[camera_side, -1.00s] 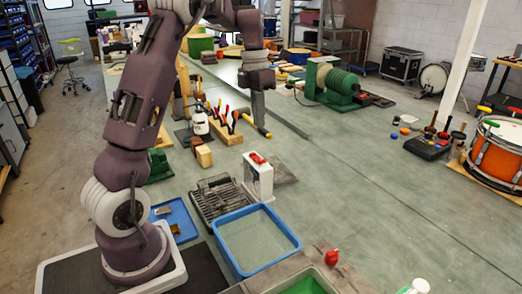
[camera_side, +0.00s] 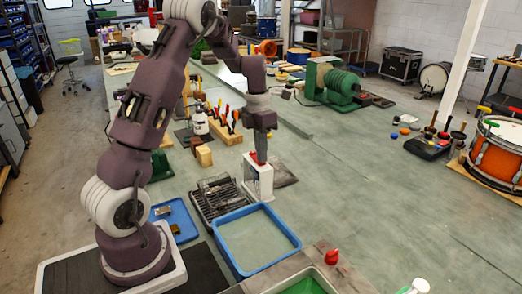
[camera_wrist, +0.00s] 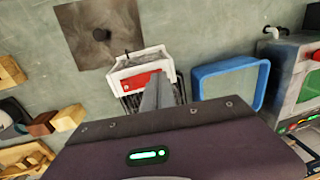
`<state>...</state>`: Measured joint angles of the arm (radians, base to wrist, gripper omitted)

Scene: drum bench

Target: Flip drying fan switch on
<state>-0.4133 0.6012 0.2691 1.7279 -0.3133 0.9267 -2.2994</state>
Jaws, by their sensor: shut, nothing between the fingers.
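The drying fan is a white upright box (camera_side: 259,184) beside the dark drying rack, with a red switch (camera_side: 253,155) on its top. In the wrist view the white box (camera_wrist: 123,68) and its red switch (camera_wrist: 137,80) lie just beyond my fingers. My gripper (camera_side: 261,158) points down, shut and empty, with its tips at the top of the box over or against the switch. In the wrist view my gripper (camera_wrist: 150,97) covers part of the switch's right side. I cannot tell whether the tips touch it or which way the switch is set.
The blue tub (camera_side: 290,238) stands in front of the box and the drying rack (camera_side: 212,204) to its left. A tool block (camera_side: 226,131) and wooden blocks (camera_side: 204,156) stand behind left. The bench to the right is mostly clear.

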